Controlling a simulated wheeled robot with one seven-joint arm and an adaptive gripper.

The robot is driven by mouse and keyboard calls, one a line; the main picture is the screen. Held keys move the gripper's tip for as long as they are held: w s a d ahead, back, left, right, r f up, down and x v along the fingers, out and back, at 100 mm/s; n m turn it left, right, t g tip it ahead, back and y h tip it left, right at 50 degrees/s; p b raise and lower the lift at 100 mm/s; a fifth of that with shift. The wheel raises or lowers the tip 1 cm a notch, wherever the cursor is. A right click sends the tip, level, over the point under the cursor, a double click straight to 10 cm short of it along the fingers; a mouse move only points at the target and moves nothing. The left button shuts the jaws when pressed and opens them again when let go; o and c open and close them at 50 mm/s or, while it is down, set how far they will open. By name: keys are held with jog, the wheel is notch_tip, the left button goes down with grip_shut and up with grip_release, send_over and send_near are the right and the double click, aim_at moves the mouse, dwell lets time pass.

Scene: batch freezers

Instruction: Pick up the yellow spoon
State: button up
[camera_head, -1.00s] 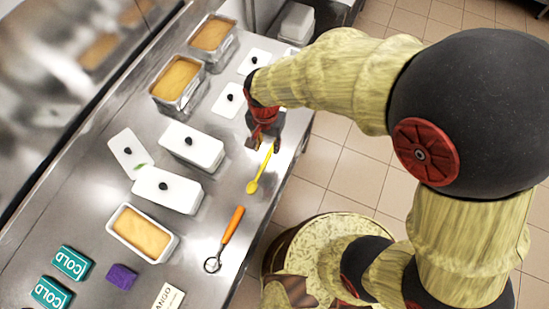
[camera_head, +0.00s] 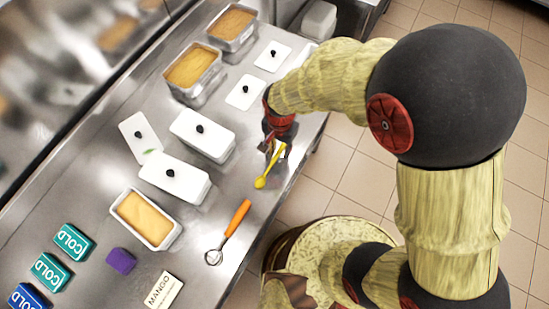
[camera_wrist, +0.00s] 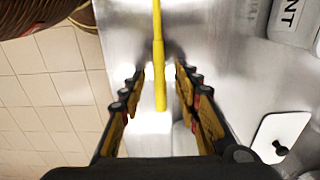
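The yellow spoon (camera_head: 262,181) lies on the steel counter near its right edge, with its bowl toward the front. In the wrist view its yellow handle (camera_wrist: 158,50) runs down from the top edge and ends between my fingers. My gripper (camera_head: 273,147) is low over the handle end in the head view. In the wrist view my gripper (camera_wrist: 160,76) is open, one finger on each side of the handle, with visible gaps. I cannot tell the exact height of the fingertips over the counter. The bowl is outside the wrist view.
An orange-handled scoop (camera_head: 236,218) lies in front of the spoon. White lidded tubs (camera_head: 203,137) stand to the left, and a flat white lid (camera_head: 245,92) lies behind. The counter's edge drops to tiled floor (camera_head: 345,175) on the right.

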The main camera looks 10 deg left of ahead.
jog(key=shift+c, duration=1)
grip_shut()
jog(key=shift+r, duration=0.1)
